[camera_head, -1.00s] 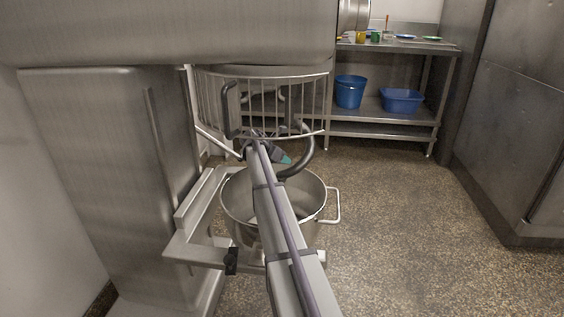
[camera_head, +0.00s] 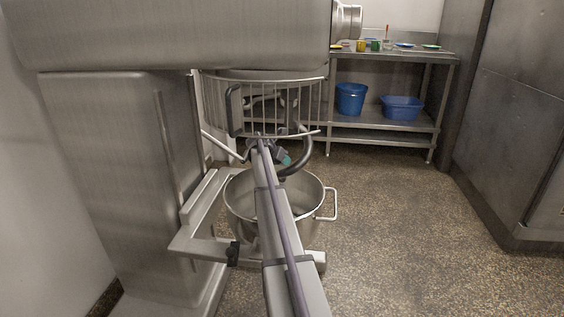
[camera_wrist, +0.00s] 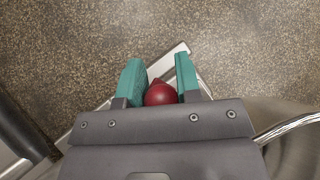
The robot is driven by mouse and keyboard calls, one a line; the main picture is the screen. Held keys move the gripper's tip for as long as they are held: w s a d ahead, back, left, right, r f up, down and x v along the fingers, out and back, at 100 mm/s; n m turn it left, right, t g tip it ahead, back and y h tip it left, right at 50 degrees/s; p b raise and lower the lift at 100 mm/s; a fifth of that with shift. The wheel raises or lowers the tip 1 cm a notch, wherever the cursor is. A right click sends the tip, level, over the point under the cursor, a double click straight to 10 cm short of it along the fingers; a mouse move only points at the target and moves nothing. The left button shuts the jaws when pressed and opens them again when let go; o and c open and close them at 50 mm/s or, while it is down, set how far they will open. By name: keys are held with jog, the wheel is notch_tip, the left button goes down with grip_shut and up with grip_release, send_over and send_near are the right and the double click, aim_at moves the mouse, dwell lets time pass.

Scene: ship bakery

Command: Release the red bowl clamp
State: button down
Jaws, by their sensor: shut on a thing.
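The red bowl clamp shows in the wrist view as a round, dark red knob (camera_wrist: 160,93). It sits between the two teal fingers of my gripper (camera_wrist: 160,82), which is shut on it. In the head view my gripper (camera_head: 284,159) is a small teal patch beyond my arm, near the mixer's dough hook (camera_head: 304,158); the clamp is hidden there. The steel mixing bowl (camera_head: 235,208) stands below my arm in the mixer's cradle (camera_head: 205,246), with a loop handle on its right.
The mixer column (camera_head: 110,180) stands at left, and a wire guard (camera_head: 300,105) hangs above the bowl. A steel shelf table (camera_head: 385,139) at the back holds a blue bucket (camera_head: 351,99) and a blue tub (camera_head: 401,108). The speckled floor (camera_head: 390,230) at right is clear.

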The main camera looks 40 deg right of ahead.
jog(key=shift+w+a+f, duration=0.1)
jog(key=shift+w+a, duration=0.1)
dwell(0.4)
jog(key=c, duration=1.2)
grip_release()
jog(key=shift+c, duration=0.2)
jog(key=shift+o, duration=0.8)
jog(key=shift+w+a+f, duration=0.1)
jog(key=shift+o, duration=1.3)
jog(key=p+v, duration=0.7)
jog(key=v, duration=0.3)
jog(key=shift+a+r+p, duration=0.2)
jog(key=shift+r+p, duration=0.1)
jog(key=shift+r, duration=0.05)
